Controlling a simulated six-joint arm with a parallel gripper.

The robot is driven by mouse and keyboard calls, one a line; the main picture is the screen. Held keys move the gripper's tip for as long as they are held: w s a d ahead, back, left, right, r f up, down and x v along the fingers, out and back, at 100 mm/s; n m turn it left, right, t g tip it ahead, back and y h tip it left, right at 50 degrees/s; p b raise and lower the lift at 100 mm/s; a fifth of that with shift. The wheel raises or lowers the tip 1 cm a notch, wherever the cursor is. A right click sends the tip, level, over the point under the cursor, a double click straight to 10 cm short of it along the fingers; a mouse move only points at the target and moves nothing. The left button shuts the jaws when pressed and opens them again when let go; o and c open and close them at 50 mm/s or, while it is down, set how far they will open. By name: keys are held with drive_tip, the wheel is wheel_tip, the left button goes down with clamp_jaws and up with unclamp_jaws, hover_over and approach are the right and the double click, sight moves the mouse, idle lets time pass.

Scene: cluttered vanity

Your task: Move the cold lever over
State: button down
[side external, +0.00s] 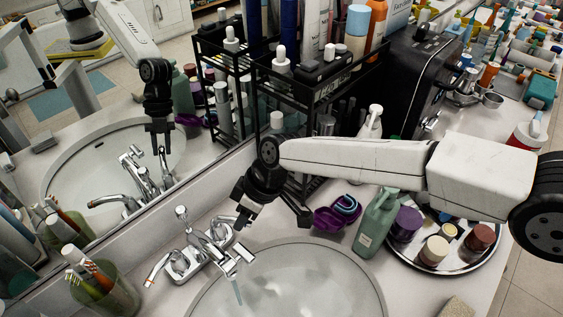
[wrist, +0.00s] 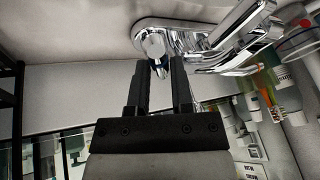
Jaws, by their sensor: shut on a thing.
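The chrome faucet (side external: 200,250) stands at the back rim of the sink, with a thin stream of water below its spout. Its left lever has a red mark near the tip. The cold lever (wrist: 157,66), chrome with a blue mark, shows between my fingertips in the wrist view. My gripper (side external: 243,216) reaches down at the right end of the faucet in the side view, and its fingers hide much of that lever there. In the wrist view my gripper (wrist: 160,72) is shut on the cold lever, with its two dark fingers on either side.
The sink basin (side external: 290,285) lies in front of the faucet. A toothbrush cup (side external: 115,295) stands at left. A purple item (side external: 338,213), a green bottle (side external: 376,222) and a round tray (side external: 408,262) of jars stand right. A black rack and mirror are behind.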

drive_tip(key=shift+w+d+n+g, duration=0.1)
drive_tip(key=shift+w+n+g, duration=0.2)
drive_tip(key=shift+w+n, duration=0.45)
drive_tip(key=shift+w+n+g+h, duration=0.3)
drive_tip(key=shift+n+g, duration=0.1)
drive_tip(key=shift+n, duration=0.75)
drive_tip(key=c, duration=0.5)
unclamp_jaws()
drive_tip(key=shift+r, duration=0.1)
drive_tip(key=v, duration=0.7)
drive_tip(key=shift+d+r, duration=0.2)
drive_tip(key=shift+r, duration=0.05)
drive_tip(key=shift+w, duration=0.1)
